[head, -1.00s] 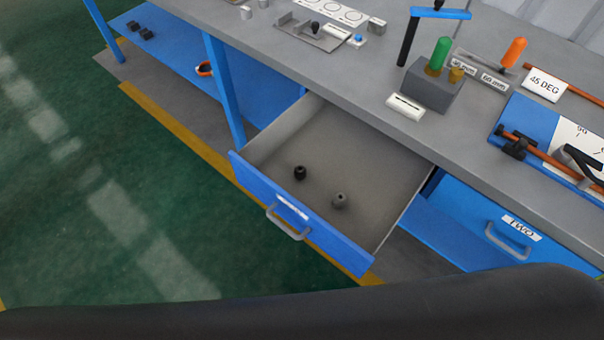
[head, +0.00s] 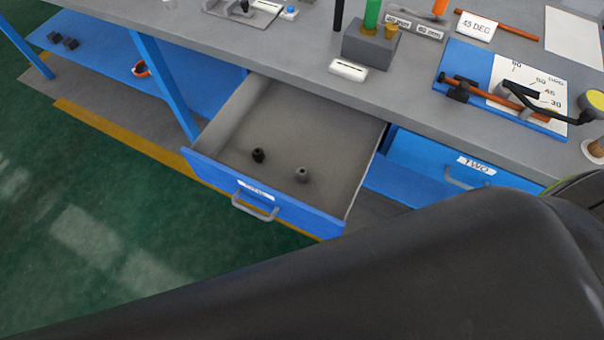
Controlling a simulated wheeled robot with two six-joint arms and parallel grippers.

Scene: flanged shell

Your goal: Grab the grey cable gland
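The grey cable gland (head: 302,174) stands in the open drawer (head: 225,127), toward its front right. A black cable gland (head: 258,155) stands to its left in the same drawer, apart from it. Neither of my grippers shows in the head view. A large dark part of my own arm fills the bottom and lower right of the picture, apart from the drawer.
The grey workbench (head: 300,62) runs above the drawer. A closed blue drawer marked TWO (head: 480,170) is to the right. A grey block (head: 369,44) and a blue angle board (head: 455,68) stand on the bench. The space above the open drawer is clear.

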